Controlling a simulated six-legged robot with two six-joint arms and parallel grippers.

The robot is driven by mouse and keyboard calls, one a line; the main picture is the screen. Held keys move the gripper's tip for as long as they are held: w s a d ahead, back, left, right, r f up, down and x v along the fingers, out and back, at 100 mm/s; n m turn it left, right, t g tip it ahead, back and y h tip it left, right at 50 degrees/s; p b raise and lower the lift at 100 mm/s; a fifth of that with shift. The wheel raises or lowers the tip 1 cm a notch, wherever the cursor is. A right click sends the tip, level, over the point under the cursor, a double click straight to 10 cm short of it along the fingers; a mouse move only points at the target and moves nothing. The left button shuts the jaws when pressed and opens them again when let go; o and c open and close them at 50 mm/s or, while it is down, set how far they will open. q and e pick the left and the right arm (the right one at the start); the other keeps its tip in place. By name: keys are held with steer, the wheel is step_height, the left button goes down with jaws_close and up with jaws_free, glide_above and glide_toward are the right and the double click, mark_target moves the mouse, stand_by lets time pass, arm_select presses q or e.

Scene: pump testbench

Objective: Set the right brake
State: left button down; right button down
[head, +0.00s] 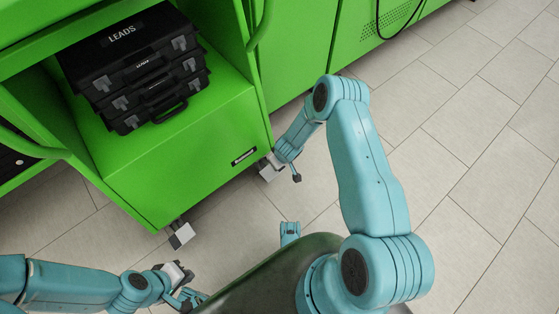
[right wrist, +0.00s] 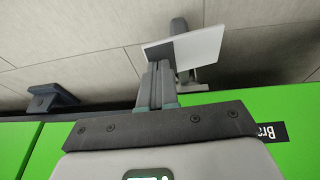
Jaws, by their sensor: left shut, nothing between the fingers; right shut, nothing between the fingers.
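The right brake is a pale plate (head: 267,170) low at the right corner of the green cart (head: 190,150). In the right wrist view the plate (right wrist: 190,48) stands tilted in front of a grey caster. My right gripper (right wrist: 158,84) is shut and empty, with its fingertips at the plate's lower left edge. I cannot tell if they touch it. In the head view my right gripper is mostly hidden beside the caster. The left brake plate (head: 182,235) shows at the cart's near corner. My left gripper (head: 190,297) is shut and empty below it, apart from it.
Black cases (head: 140,70) marked LEADS are stacked on the cart's shelf. Green cabinets (head: 300,45) stand behind. A dark foot-like part (right wrist: 50,98) shows at the left of the right wrist view. The tiled floor (head: 470,150) at the right is clear.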

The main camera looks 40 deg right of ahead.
stand_by(0.3)
steer(key=shift+d+f, duration=0.15)
steer(key=shift+d, duration=0.2)
steer(key=shift+w+d+f, duration=0.1)
steer(key=shift+d+f, duration=0.55)
steer(key=shift+f, duration=0.05)
steer(key=shift+r, duration=0.15)
steer(key=s+d+r+p, duration=0.1)
steer(key=d+r+p, duration=0.1)
steer(key=r, duration=0.4)
steer(key=s+d+r+p, duration=0.1)
steer(key=d+r+p, duration=0.1)
steer(key=r+p, duration=0.3)
steer(key=shift+v, duration=0.95)
